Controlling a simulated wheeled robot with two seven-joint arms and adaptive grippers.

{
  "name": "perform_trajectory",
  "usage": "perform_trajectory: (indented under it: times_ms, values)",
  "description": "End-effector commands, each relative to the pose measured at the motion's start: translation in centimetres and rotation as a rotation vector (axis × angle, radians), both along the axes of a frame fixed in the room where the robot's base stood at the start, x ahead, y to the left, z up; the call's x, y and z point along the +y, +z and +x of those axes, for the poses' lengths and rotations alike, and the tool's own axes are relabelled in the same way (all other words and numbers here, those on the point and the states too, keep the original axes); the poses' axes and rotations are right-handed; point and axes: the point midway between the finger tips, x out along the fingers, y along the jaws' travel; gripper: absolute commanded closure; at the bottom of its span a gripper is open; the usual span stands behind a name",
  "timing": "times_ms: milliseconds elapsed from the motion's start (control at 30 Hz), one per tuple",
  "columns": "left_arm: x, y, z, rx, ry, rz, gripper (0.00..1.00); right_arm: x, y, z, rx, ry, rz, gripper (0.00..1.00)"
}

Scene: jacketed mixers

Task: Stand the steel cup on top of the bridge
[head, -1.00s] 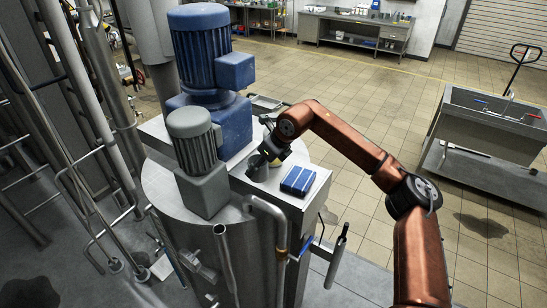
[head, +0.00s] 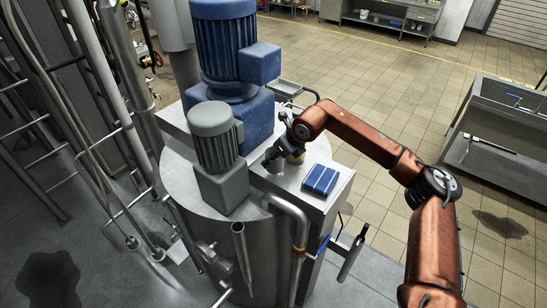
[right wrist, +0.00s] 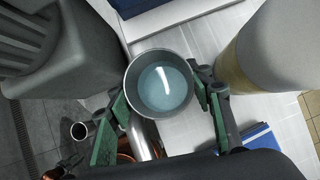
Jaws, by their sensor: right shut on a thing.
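The steel cup (right wrist: 160,86) is between the green-padded fingers of my right gripper (right wrist: 168,105), which is shut on it. In the right wrist view I look into its open mouth and see a pale blue inside with a bright streak. In the head view my right gripper (head: 284,155) is over the bridge (head: 300,205), the flat metal top beside the motors, and mostly hides the cup. I cannot tell whether the cup's base touches the bridge. My left gripper is not in view.
A blue striped box (head: 320,180) lies on the bridge to the right of the cup. A grey motor (head: 217,150) and a larger blue motor (head: 228,60) stand close by on the left and behind. A bent pipe (head: 292,215) rises at the front.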

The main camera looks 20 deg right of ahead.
Motion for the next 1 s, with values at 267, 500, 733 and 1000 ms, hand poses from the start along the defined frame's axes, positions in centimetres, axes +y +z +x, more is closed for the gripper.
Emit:
perform_trajectory:
  times_ms: [267,500,733,1000]
  values:
    - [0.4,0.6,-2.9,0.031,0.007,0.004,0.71,0.2,-2.6,2.1,0.012,-0.001,0.003,0.88]
    - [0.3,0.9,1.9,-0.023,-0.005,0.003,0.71,0.1,-2.3,1.4,0.009,-0.002,0.002,0.46]
    - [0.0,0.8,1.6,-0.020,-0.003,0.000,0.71,0.0,-2.5,1.8,0.012,-0.002,0.003,0.46]
    - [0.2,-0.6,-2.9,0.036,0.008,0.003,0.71,-0.7,-0.6,1.1,0.008,-0.004,0.002,0.46]
